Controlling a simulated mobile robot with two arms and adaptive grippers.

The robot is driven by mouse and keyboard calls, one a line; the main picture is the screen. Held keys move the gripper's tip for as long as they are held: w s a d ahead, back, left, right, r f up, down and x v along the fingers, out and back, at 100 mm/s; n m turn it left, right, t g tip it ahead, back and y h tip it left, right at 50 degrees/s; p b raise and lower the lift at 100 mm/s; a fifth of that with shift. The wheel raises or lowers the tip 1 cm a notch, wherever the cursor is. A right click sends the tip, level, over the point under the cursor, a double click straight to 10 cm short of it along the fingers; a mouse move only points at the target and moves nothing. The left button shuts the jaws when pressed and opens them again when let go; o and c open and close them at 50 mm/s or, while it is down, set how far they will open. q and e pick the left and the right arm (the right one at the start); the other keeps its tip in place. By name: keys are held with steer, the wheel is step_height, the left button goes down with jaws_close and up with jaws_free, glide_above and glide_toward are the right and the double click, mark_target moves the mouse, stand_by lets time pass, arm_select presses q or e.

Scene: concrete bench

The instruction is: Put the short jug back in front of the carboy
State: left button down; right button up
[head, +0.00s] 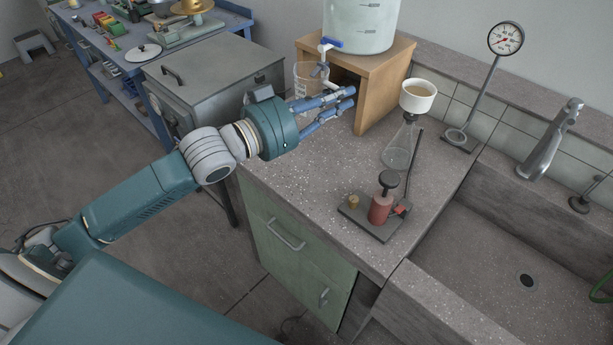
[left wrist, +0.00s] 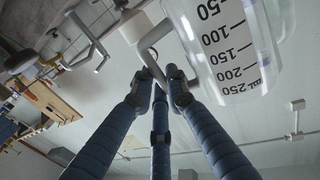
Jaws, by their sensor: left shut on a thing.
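The short jug (head: 305,79) is clear, with dark graduation marks and a pale handle, and is at the left of the wooden stand in the head view. It also shows large at the upper right of the left wrist view (left wrist: 228,45). My left gripper (head: 347,96) has its blue fingers closed on the jug's handle (left wrist: 151,42). The fingers and arm hide part of the jug's base, so I cannot tell whether it touches the bench. The carboy (head: 361,22), pale with a blue-levered tap (head: 332,43), stands on the wooden stand. My right gripper is out of view.
The stand (head: 375,98) is close beside my fingers. A flask with a white funnel (head: 417,96), a dial gauge (head: 506,40) and a small red device (head: 380,207) stand to the right. A sink (head: 500,255) lies at far right. The front-left bench top is bare.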

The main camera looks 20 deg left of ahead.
arm_select(q)
steer(key=shift+w+a, duration=0.3)
steer(key=shift+a, duration=0.1)
step_height(320, 180, down, 20)
steer(key=shift+r, duration=0.2)
steer(key=shift+b, duration=0.3)
steer(key=shift+f, duration=0.15)
steer(key=c, duration=1.7)
jaws_free()
steer(key=shift+r, duration=0.3)
steer(key=v, duration=1.2)
steer(key=shift+f, duration=0.15)
